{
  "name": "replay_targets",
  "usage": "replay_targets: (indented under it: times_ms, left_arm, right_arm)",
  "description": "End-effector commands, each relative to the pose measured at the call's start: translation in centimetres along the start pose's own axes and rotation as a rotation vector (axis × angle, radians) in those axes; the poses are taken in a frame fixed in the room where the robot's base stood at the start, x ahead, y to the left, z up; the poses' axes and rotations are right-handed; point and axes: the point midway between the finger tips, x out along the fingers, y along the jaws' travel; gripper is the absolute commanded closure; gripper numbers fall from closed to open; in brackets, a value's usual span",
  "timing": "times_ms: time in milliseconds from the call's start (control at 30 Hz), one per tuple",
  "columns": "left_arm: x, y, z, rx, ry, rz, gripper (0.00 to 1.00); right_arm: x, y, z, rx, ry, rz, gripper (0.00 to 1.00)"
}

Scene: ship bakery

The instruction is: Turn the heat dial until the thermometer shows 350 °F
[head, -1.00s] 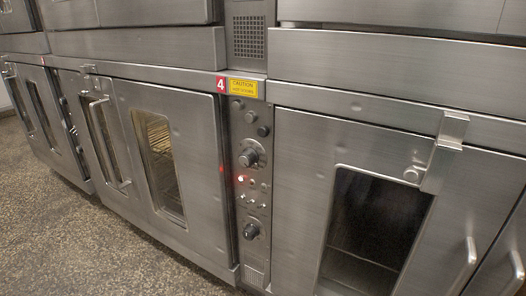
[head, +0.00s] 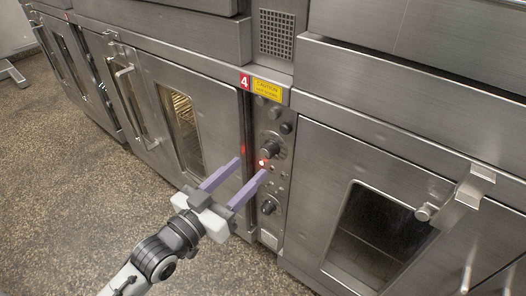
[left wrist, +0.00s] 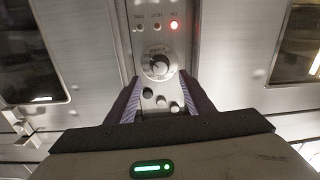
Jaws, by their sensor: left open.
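The oven's control panel (head: 281,178) carries an upper round dial (head: 271,148) and a lower dial (head: 268,207); I cannot read which is the heat dial. My left gripper (head: 250,166) is open and empty, with its two purple fingers pointing at the panel near the upper dial. In the left wrist view, a dial (left wrist: 159,65) with a marked ring sits between and just beyond the fingertips of the gripper (left wrist: 159,83), apparently untouched. No thermometer can be made out in either view. My right gripper does not show.
A lit oven door (head: 180,115) is left of the panel and a darker oven door (head: 385,200) right. Open speckled floor (head: 60,200) lies in front.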

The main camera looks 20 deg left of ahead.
Motion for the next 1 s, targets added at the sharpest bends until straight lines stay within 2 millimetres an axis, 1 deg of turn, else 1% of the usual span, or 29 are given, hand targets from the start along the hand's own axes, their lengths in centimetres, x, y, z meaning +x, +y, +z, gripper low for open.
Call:
replay_targets:
  times_ms: [33,200,300,400,567,800,967,1000]
  left_arm:
    - [1.1,0.0,0.1,-0.001,0.004,0.000,0.52]
    - [4.2,0.0,0.1,-0.001,0.004,0.000,0.52]
    - [5.7,0.0,0.1,-0.001,0.003,0.000,0.52]
    - [6.7,0.0,0.1,0.000,0.001,0.000,0.52]
    - [7.4,0.1,0.1,-0.001,-0.001,0.001,0.52]
    - [7.5,0.1,0.1,-0.001,-0.002,0.001,0.52]
    - [7.4,0.1,0.1,-0.001,-0.002,0.000,0.79]
    - [7.4,0.1,0.1,-0.001,-0.002,0.000,0.86]
  right_arm:
    - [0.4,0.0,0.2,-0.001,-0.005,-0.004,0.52]
    - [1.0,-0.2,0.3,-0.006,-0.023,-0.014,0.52]
    - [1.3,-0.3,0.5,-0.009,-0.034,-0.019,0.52]
    - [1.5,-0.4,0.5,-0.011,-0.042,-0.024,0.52]
    - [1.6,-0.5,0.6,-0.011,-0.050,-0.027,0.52]
    - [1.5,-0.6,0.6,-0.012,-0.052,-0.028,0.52]
    - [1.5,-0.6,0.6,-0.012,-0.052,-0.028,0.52]
    - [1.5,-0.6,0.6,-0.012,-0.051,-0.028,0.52]
